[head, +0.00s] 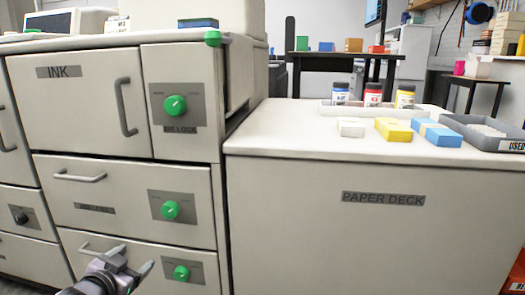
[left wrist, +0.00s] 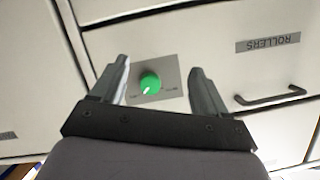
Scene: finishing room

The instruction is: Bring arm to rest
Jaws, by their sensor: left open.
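My left gripper (head: 134,260) is low at the left in the head view, in front of the bottom drawer's front, with its two fingers spread and nothing between them. In the left wrist view the same gripper (left wrist: 158,70) is open, and a green knob (left wrist: 150,83) on a grey plate shows beyond and between the fingers. I cannot tell how far the fingers are from that knob. My right gripper is not in view.
A cabinet has an INK door (head: 85,100), drawers and green knobs (head: 175,107). To the right, the paper deck (head: 370,240) carries bottles (head: 373,94), small boxes (head: 393,129) and a grey tray (head: 466,134). A drawer handle (left wrist: 272,97) shows in the left wrist view.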

